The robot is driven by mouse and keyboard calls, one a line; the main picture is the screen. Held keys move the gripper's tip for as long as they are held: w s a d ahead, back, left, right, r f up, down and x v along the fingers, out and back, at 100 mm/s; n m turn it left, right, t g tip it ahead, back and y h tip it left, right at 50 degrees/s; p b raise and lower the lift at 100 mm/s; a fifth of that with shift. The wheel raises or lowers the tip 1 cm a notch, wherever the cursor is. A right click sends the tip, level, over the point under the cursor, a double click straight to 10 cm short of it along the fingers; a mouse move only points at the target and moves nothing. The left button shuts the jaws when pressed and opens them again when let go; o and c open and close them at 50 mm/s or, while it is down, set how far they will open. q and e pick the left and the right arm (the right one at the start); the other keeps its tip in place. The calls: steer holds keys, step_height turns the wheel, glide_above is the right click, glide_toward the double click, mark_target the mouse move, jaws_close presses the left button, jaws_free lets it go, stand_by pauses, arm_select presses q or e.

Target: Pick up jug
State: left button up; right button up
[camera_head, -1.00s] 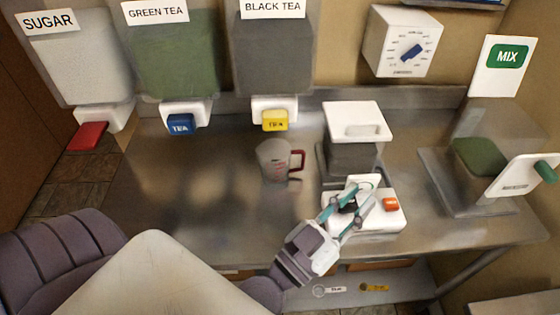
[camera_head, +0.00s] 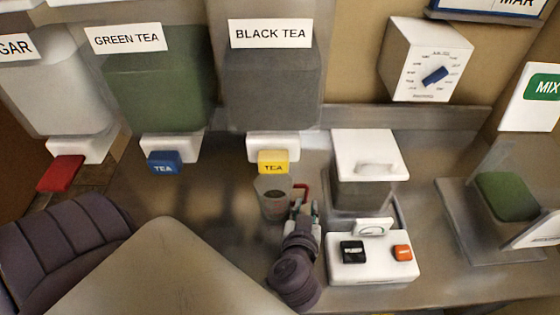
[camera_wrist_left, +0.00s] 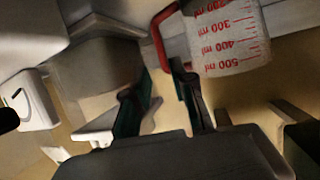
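The clear jug (camera_head: 272,203) with red markings and a red handle (camera_head: 302,190) stands on the steel counter, below the yellow TEA tap in the head view. My left gripper (camera_head: 304,208) is at the handle side of the jug, partly hidden by its own wrist. In the left wrist view the jug (camera_wrist_left: 232,42) is at the upper right. The red handle (camera_wrist_left: 157,38) reaches down toward the gap between my left fingertips (camera_wrist_left: 163,72). The teal fingers are apart; whether they touch the handle I cannot tell. My right gripper is out of view.
The black tea dispenser (camera_head: 272,85) with its yellow tap (camera_head: 273,162) hangs just above the jug. A lidded container (camera_head: 365,190) and a white button unit (camera_head: 372,262) stand right of my gripper. The counter left of the jug is clear.

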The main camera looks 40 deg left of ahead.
mark_target(306, 194)
arm_select(q)
steer(key=x, duration=0.2)
steer(key=shift+w+a+f, duration=0.1)
steer(key=shift+w+f, duration=0.05)
steer(key=shift+w, duration=0.05)
steer(key=shift+w+a+f, duration=0.25)
steer(key=shift+w+a, duration=0.05)
steer(key=shift+w, duration=0.15)
steer(key=x, duration=0.3)
steer(key=shift+w+a+f+p, duration=0.1)
steer(key=shift+a+f+p, duration=0.1)
steer(key=shift+p, duration=0.1)
steer(key=shift+w+a+f, duration=0.1)
steer(key=shift+w+f, duration=0.05)
steer(key=shift+w, duration=0.05)
steer(key=shift+s, duration=0.1)
steer(key=c, duration=0.4)
jaws_close()
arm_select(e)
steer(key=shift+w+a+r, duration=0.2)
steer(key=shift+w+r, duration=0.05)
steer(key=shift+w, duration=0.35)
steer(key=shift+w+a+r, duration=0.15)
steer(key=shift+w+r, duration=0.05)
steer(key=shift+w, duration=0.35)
